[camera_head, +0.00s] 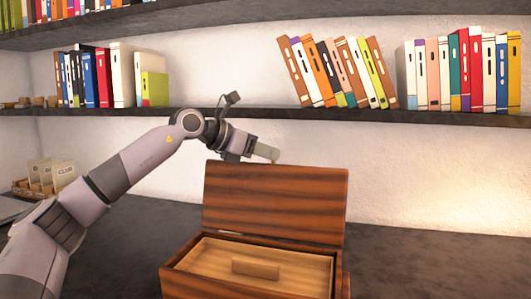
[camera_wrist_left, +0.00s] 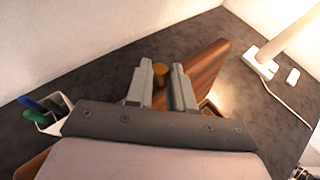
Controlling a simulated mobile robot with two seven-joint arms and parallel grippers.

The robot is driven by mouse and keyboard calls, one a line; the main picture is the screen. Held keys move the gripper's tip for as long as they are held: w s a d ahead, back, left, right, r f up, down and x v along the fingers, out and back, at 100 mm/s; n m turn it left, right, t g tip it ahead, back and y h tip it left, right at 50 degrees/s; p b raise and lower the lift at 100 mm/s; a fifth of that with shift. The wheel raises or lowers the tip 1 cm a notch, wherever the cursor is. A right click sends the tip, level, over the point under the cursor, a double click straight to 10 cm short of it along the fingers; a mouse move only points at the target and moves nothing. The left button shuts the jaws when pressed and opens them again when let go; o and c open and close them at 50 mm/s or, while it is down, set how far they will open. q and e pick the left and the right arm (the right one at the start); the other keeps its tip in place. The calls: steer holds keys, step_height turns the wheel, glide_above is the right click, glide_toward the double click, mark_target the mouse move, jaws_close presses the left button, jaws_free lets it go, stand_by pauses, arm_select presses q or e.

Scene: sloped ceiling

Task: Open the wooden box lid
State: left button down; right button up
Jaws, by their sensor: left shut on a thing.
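The dark striped wooden box (camera_head: 178,281) stands on the desk at the bottom centre of the head view. Its lid (camera_head: 275,205) stands raised at the back edge, and the inside shows. In the left wrist view the lid (camera_wrist_left: 203,72) is a tilted brown panel beside the right finger. My left gripper (camera_head: 268,152) is at the lid's top edge, coming from the left. Its fingers (camera_wrist_left: 161,88) are shut on a small yellow-brown knob (camera_wrist_left: 160,70), which seems to belong to the lid. My right gripper is not in view.
A light wood insert (camera_head: 213,252) with a raised block (camera_head: 255,269) fills the box. A shelf (camera_head: 270,113) with books runs above and behind. A card holder (camera_head: 45,178) stands at left. The desk is clear right of the box (camera_head: 430,255).

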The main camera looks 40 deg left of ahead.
arm_select(q)
steer(key=shift+m+t, duration=0.5)
steer(key=shift+t, duration=0.4)
steer(key=s+b, duration=0.1)
steer(key=s+d+b, duration=0.1)
steer(key=b, duration=0.1)
steer(key=s+b, duration=0.1)
steer(key=shift+s+d+r+b, duration=0.3)
steer(key=shift+d+b, duration=0.1)
steer(key=c, duration=1)
jaws_free()
steer(key=b+v, duration=0.1)
steer(key=v, duration=0.6)
